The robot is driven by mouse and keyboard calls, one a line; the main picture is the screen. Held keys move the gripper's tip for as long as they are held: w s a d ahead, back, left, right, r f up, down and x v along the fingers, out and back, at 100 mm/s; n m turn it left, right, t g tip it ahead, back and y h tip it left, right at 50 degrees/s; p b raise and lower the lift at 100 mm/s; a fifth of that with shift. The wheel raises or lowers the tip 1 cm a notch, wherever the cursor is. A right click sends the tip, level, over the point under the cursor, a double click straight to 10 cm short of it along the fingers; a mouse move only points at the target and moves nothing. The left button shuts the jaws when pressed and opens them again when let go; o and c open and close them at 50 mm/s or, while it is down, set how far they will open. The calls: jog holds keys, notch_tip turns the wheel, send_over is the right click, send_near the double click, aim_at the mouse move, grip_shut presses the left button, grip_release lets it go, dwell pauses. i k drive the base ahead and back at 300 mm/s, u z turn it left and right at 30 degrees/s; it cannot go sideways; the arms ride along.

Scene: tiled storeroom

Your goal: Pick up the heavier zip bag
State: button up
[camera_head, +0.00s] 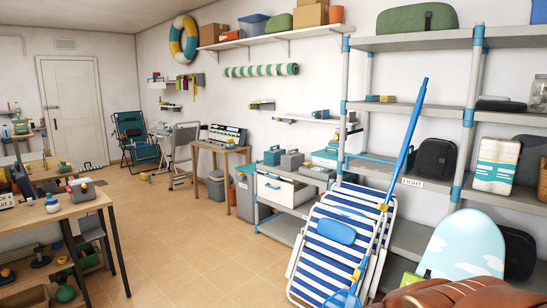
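I cannot pick out a thing that is surely a zip bag, nor compare weights by sight. A black backpack-like bag (435,158) stands on the middle shelf at the right, beside a label reading LIGHT (412,183). A long green bag-like case (417,18) lies on the top shelf. A dark bag-like shape (517,253) is partly hidden behind the pale blue board at the lower right. My gripper is not in view.
A grey shelving unit (407,41) fills the right side. A striped folding chair (335,240) and blue-handled shovel (405,150) lean before it. A brown object (455,294) is close at bottom right. A wooden table (55,213) stands left. The tiled floor (185,230) between is mostly clear.

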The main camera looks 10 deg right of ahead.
aim_at(272, 156)
jog(key=u, duration=0.15)
jog(key=i, duration=0.75)
jog(key=u, duration=0.4)
jog(key=i, duration=1.8)
jog(key=u, duration=0.25)
jog(key=i, duration=1.75)
jog(key=z, duration=0.25)
jog(key=i, duration=1.8)
jog(key=z, duration=1.15)
jog(key=i, duration=1.9)
jog(key=z, duration=0.85)
jog(key=i, duration=0.3)
jog(key=z, duration=0.15)
